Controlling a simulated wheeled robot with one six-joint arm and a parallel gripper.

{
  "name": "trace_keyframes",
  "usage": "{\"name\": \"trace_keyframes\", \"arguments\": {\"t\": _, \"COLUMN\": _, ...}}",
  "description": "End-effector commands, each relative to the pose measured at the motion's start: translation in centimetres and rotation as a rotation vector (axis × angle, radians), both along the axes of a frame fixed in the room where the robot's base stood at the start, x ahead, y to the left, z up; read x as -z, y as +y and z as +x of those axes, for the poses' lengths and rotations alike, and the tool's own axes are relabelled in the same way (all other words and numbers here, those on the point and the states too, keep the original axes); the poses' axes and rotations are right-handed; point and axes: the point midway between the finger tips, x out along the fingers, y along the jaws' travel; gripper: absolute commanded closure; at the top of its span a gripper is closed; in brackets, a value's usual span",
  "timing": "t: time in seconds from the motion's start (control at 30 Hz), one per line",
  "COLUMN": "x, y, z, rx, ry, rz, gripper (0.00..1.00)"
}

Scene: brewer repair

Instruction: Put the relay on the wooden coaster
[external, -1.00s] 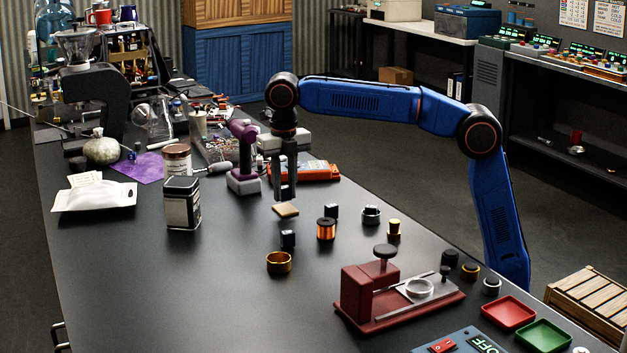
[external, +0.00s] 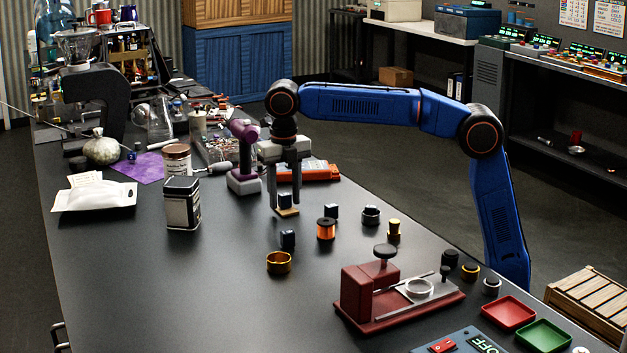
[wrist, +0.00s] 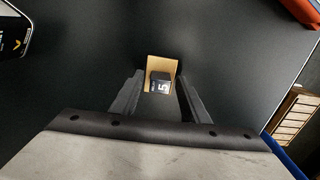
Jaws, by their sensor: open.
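The relay (external: 284,200), a small dark block, sits on the wooden coaster (external: 288,212), a thin tan square. The wrist view shows the relay (wrist: 160,84) with a white "5" on its face, and the coaster's bare edge (wrist: 159,62) beyond it. My gripper (external: 285,207) is open and low over the coaster. In the wrist view its fingers (wrist: 160,77) stand apart on either side of the relay, with a gap visible. Part of the coaster is hidden behind the fingers and the relay.
Two similar dark blocks stand nearby, one behind the copper spool (external: 326,229) and another (external: 288,239) near the brass ring (external: 279,262). A purple tool (external: 243,160) stands just left of my gripper, and an orange meter (external: 318,172) lies behind. The front left table is clear.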

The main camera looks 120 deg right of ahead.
Motion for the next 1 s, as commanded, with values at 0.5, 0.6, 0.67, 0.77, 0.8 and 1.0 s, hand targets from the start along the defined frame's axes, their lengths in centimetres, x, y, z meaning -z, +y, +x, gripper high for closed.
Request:
{"name": "trace_keyframes", "arguments": {"t": 0.5, "x": -8.0, "y": -0.1, "z": 0.1, "rx": 0.0, "ry": -0.002, "rz": 0.0, "gripper": 0.59}}
{"name": "trace_keyframes", "arguments": {"t": 0.6, "x": -9.7, "y": 0.0, "z": 0.1, "rx": -0.001, "ry": -0.002, "rz": 0.0, "gripper": 0.59}}
{"name": "trace_keyframes", "arguments": {"t": 0.67, "x": -10.4, "y": -0.1, "z": 0.1, "rx": -0.001, "ry": -0.001, "rz": 0.0, "gripper": 0.59}}
{"name": "trace_keyframes", "arguments": {"t": 0.77, "x": -11.3, "y": -0.1, "z": 0.1, "rx": -0.001, "ry": -0.001, "rz": 0.001, "gripper": 0.59}}
{"name": "trace_keyframes", "arguments": {"t": 0.8, "x": -11.5, "y": 0.0, "z": 0.1, "rx": -0.001, "ry": 0.001, "rz": 0.001, "gripper": 0.59}}
{"name": "trace_keyframes", "arguments": {"t": 1.0, "x": -12.2, "y": 0.0, "z": 0.0, "rx": -0.001, "ry": 0.0, "rz": 0.001, "gripper": 0.59}}
